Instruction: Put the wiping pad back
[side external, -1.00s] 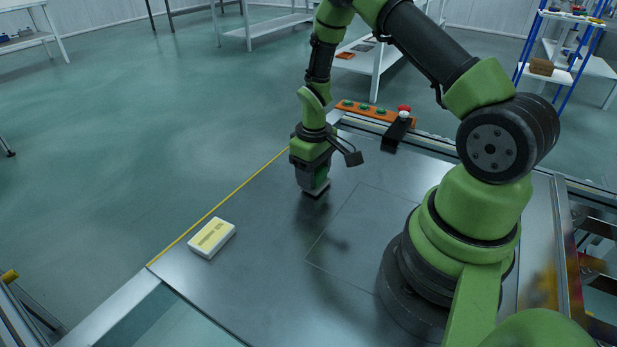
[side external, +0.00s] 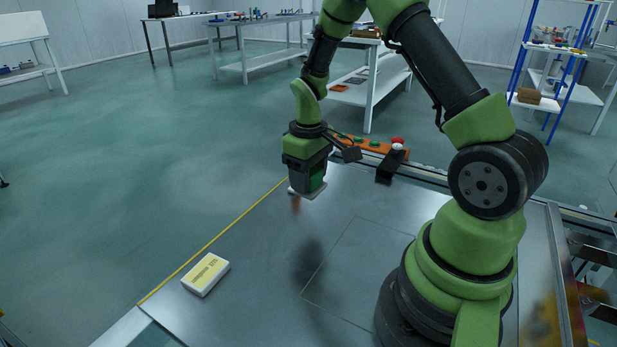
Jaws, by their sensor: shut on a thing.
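My gripper (side external: 307,180) is above the far left part of the dark metal panel (side external: 250,240), pointing down. It is shut on a thin, light grey slab, which looks like the wiping pad (side external: 305,193). The pad is held flat and clear of the panel, with a dark blurred shadow on the surface below and to the right. The fingers are mostly hidden by the gripper body. A small brownish smear (side external: 296,206) shows just below the pad; I cannot tell whether it is a reflection or a mark.
A white block with a yellow label (side external: 205,274) lies at the panel's left edge, near a yellow line (side external: 220,235). An orange strip with green buttons (side external: 372,144) and a black box with a red-topped knob (side external: 391,163) stand at the back. The middle of the panel is clear.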

